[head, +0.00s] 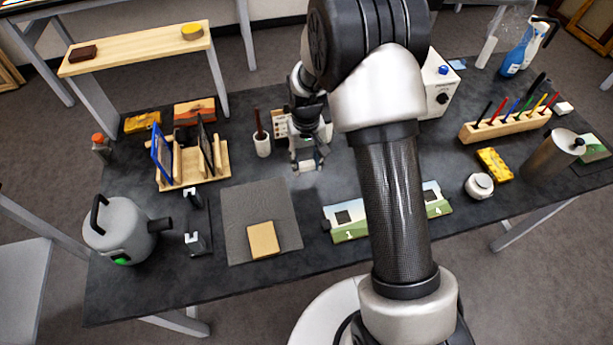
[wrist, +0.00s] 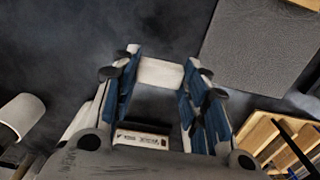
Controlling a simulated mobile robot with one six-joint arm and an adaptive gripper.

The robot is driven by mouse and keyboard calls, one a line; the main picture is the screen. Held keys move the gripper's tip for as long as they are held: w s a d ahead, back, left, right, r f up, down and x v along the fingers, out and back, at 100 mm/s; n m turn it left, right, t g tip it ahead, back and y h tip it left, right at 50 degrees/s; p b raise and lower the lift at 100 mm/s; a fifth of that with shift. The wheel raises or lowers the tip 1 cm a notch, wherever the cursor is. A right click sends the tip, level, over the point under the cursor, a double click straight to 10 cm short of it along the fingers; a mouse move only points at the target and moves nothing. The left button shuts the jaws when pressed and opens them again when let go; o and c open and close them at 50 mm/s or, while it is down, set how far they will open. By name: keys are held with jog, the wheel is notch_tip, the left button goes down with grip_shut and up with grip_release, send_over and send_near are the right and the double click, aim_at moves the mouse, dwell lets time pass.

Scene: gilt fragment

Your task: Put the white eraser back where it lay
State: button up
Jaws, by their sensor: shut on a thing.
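My gripper (head: 308,163) hangs over the dark table, left of my forearm and beyond the grey mat. In the wrist view its fingers (wrist: 160,74) are closed on the white eraser (wrist: 161,72), a pale block spanning the gap between the fingertips. Dark table surface shows around the eraser; whether it touches the table I cannot tell. In the head view the eraser is small and mostly hidden by the fingers.
A white cup (head: 262,145) and wooden rack (head: 205,177) stand left of my gripper. The grey mat (head: 243,205) bears a tan block (head: 263,240). A pen rack (head: 505,124) stands right. Some table is hidden behind my arm.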

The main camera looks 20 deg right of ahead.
aim_at(306, 181)
jog(key=shift+f+b, duration=0.65)
jog(key=shift+f, duration=2.6)
jog(key=shift+f, duration=0.2)
jog(key=o, duration=0.9)
jog(key=shift+o, duration=0.2)
